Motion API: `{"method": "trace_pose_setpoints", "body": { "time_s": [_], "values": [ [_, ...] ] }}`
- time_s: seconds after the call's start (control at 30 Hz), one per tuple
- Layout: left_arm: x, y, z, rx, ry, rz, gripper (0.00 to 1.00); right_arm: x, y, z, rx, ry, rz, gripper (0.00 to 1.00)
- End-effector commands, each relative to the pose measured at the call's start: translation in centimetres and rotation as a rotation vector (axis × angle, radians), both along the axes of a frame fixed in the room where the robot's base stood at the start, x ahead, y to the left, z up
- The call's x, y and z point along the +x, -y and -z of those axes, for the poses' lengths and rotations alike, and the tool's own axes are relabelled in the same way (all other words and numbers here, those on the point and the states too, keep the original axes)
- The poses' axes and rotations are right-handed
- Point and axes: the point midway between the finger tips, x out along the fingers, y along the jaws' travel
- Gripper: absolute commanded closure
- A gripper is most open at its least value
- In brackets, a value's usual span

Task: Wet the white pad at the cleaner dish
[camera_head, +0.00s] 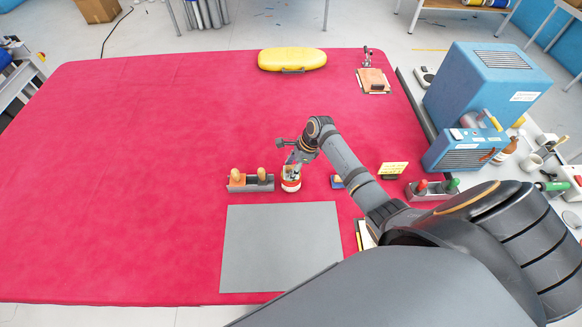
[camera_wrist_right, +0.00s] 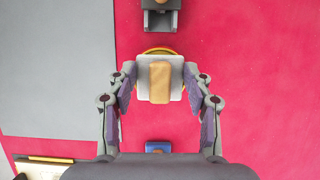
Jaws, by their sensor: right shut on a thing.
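The white pad (camera_wrist_right: 143,82), with a tan block handle on its back, sits between the fingers of my right gripper (camera_wrist_right: 159,85). That gripper (camera_head: 292,160) is shut on the pad and points down over the cleaner dish. The dish (camera_head: 291,186) is a small round white and red tub on the red cloth. Its yellowish rim (camera_wrist_right: 160,50) shows behind the pad in the right wrist view. The pad covers most of the dish, and I cannot tell whether it touches the liquid. My left gripper is not in view.
A grey holder (camera_head: 250,187) with wooden-handled tools stands left of the dish, and a small blue block (camera_head: 337,182) to its right. A grey sheet (camera_head: 280,250) lies in front. The table's left side is clear.

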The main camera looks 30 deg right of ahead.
Motion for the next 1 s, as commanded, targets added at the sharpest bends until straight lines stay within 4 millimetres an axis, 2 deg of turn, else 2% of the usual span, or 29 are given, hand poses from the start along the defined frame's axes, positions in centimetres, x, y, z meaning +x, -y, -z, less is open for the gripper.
{"method": "trace_pose_setpoints", "body": {
  "time_s": [1.0],
  "values": [
    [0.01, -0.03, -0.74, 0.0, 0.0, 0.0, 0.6, -0.14, -0.03, 0.21, 0.001, -0.004, -0.001, 0.74]
  ]
}}
